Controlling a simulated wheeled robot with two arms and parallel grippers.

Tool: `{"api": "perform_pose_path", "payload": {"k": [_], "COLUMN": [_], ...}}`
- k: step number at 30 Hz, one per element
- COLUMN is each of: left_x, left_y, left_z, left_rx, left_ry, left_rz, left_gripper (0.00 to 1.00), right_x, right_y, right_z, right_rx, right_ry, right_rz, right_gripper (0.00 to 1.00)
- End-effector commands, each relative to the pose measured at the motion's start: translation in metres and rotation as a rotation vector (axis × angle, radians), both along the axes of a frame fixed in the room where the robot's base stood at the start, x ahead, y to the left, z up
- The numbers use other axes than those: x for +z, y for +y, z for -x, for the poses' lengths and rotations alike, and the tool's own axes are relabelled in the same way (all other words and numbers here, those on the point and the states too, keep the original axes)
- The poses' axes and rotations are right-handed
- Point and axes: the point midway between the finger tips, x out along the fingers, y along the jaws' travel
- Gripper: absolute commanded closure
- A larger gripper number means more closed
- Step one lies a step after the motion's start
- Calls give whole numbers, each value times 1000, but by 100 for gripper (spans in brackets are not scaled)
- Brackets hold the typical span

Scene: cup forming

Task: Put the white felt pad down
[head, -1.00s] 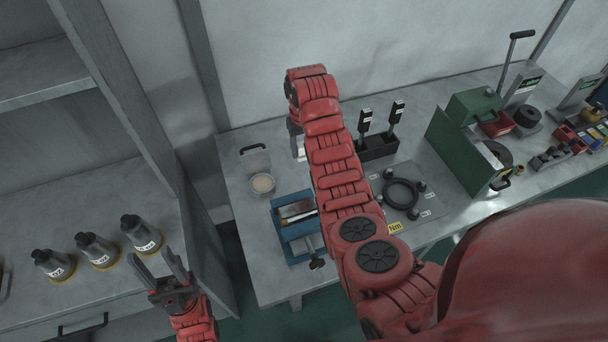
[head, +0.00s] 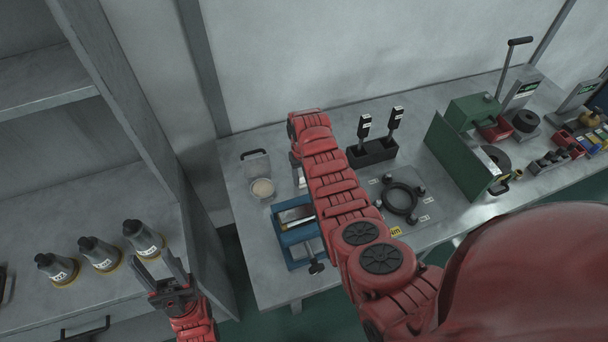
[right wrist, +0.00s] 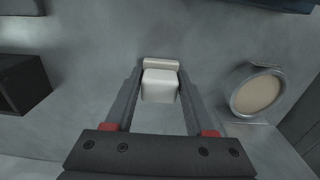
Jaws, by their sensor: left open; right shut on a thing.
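The white felt pad (right wrist: 160,87) is a small pale block between the fingers of my right gripper (right wrist: 160,76) in the right wrist view. The gripper is shut on it. A flat pale piece (right wrist: 161,63) shows just beyond the pad; I cannot tell whether they touch. In the head view my right gripper (head: 296,166) points down near the bench top, partly hidden by my own arm, with a bit of white (head: 301,178) beside it. My left gripper (head: 163,276) is open and empty in front of the shelf at lower left.
A round container with beige contents (head: 262,188) stands left of my right gripper. A blue vise (head: 290,226) is in front of it. A black holder (head: 371,152) with two upright tools is to the right. Several grey bottles (head: 100,254) stand on the shelf.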

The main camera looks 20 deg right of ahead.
Motion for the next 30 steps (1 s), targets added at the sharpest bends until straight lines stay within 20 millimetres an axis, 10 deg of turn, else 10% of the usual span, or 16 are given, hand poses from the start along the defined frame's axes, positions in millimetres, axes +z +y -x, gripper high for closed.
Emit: {"api": "perform_pose_path", "payload": {"k": [10,11,15,30], "left_x": [-5,-4,-3,-4], "left_y": [0,0,0,0], "left_z": [0,0,0,0], "left_rx": [0,0,0,0], "left_ry": [0,0,0,0], "left_rz": [0,0,0,0], "left_gripper": [50,50,50,50], "right_x": [-5,-4,-3,8], "right_y": [0,0,0,0], "right_z": [0,0,0,-2], "right_rx": [0,0,0,0], "right_ry": [-1,-1,-1,-5], "right_rz": [0,0,0,1], "right_gripper": [100,42,16,15]}}
